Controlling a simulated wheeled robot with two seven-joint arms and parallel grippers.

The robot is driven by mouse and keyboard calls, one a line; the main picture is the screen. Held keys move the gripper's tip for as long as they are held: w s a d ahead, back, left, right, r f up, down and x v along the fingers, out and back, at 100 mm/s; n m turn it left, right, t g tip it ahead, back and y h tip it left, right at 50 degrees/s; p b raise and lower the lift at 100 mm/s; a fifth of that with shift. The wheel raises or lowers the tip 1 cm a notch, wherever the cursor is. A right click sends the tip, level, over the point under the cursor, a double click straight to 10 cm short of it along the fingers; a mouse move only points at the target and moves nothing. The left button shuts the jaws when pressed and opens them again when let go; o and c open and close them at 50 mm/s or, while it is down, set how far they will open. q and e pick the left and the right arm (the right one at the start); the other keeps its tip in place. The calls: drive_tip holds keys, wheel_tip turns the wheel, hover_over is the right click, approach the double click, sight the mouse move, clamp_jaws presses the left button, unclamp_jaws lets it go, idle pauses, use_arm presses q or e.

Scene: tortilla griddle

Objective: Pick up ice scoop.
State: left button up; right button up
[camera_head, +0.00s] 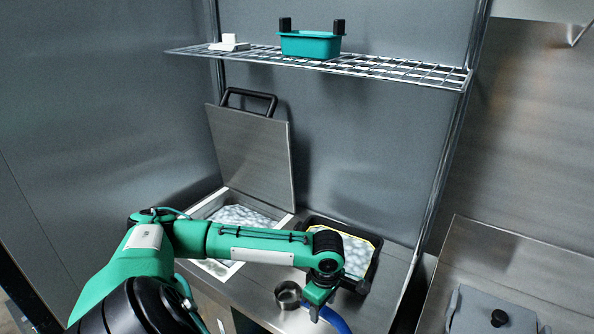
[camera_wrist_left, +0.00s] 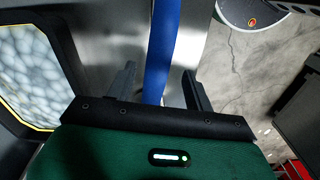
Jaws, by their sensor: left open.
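The ice scoop has a round metal cup (camera_head: 288,295) and a blue handle (camera_head: 337,321), and lies on the steel counter near its front edge. My left gripper (camera_head: 318,299) is over the handle, just right of the cup, and hides part of the scoop. In the left wrist view the blue handle (camera_wrist_left: 163,45) runs between the two spread fingers of the left gripper (camera_wrist_left: 160,80), with a gap on each side. The cup is out of that view. My right gripper does not show.
A black tray (camera_head: 374,267) with an ice-filled, yellow-edged insert sits behind the gripper. An open ice bin (camera_head: 210,203) with a raised steel lid (camera_head: 250,155) stands at left. A wire shelf (camera_head: 385,68) above holds a teal container (camera_head: 310,45). The counter's front edge is close.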

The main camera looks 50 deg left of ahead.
sight(324, 310)
use_arm(q)
drive_tip(key=shift+f+p, duration=0.35)
drive_tip(key=shift+f, duration=0.25)
drive_tip(key=f, duration=0.1)
drive_tip(key=f+p, duration=0.1)
drive_tip(key=f, duration=0.1)
drive_tip(key=shift+w+d+f, duration=0.1)
drive_tip(key=shift+w+f, duration=0.1)
drive_tip(key=shift+f, duration=0.5)
drive_tip(key=c, duration=1)
